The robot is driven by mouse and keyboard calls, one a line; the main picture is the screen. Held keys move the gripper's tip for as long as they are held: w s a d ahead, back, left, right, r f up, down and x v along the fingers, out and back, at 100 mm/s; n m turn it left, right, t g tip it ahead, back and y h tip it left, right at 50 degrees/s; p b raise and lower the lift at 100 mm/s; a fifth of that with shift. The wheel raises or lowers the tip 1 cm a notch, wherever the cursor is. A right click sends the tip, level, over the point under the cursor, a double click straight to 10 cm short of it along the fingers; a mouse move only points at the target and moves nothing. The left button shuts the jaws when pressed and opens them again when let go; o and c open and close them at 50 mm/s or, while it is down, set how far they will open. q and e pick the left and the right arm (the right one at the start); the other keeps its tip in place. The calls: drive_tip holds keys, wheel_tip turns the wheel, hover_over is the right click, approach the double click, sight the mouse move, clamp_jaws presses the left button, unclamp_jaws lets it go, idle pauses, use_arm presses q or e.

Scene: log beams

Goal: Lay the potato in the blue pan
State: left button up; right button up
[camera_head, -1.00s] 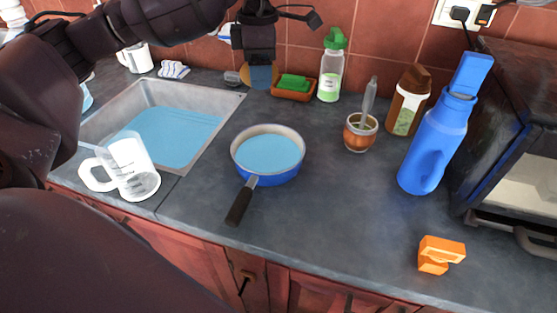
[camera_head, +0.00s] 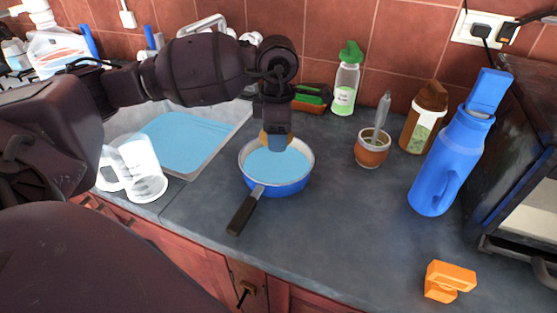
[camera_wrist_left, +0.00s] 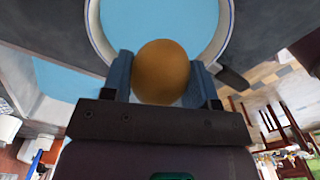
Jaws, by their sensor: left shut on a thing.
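The blue pan (camera_head: 281,187) stands on the dark counter with its black handle toward the front left; its inside floor is light blue. My left gripper (camera_head: 277,142) is over the pan's back part. It is shut on the brown, rounded potato (camera_wrist_left: 161,72), which sits between the two blue-grey fingers in the left wrist view. In the head view the potato (camera_head: 263,137) is mostly hidden behind the gripper. In the left wrist view the pan (camera_wrist_left: 228,28) lies beyond the potato. Whether the potato touches the pan cannot be told. My right gripper does not show.
The sink (camera_head: 243,112) and a clear measuring jug (camera_head: 143,168) are left of the pan. A green-capped bottle (camera_head: 345,85), a clay cup (camera_head: 371,148), a brown-capped jar (camera_head: 423,118) and a blue bottle (camera_head: 445,150) stand right. An orange object (camera_head: 449,281) lies front right. Counter between is clear.

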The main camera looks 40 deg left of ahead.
sight(278, 171)
use_arm(q)
wheel_tip(278, 171, down, 3)
drive_tip(key=shift+r, duration=0.1)
drive_tip(key=shift+f, duration=0.4)
wheel_tip(278, 171, down, 4)
drive_tip(key=shift+r+b, duration=0.1)
drive_tip(key=shift+b, duration=0.25)
drive_tip(key=shift+f, duration=0.2)
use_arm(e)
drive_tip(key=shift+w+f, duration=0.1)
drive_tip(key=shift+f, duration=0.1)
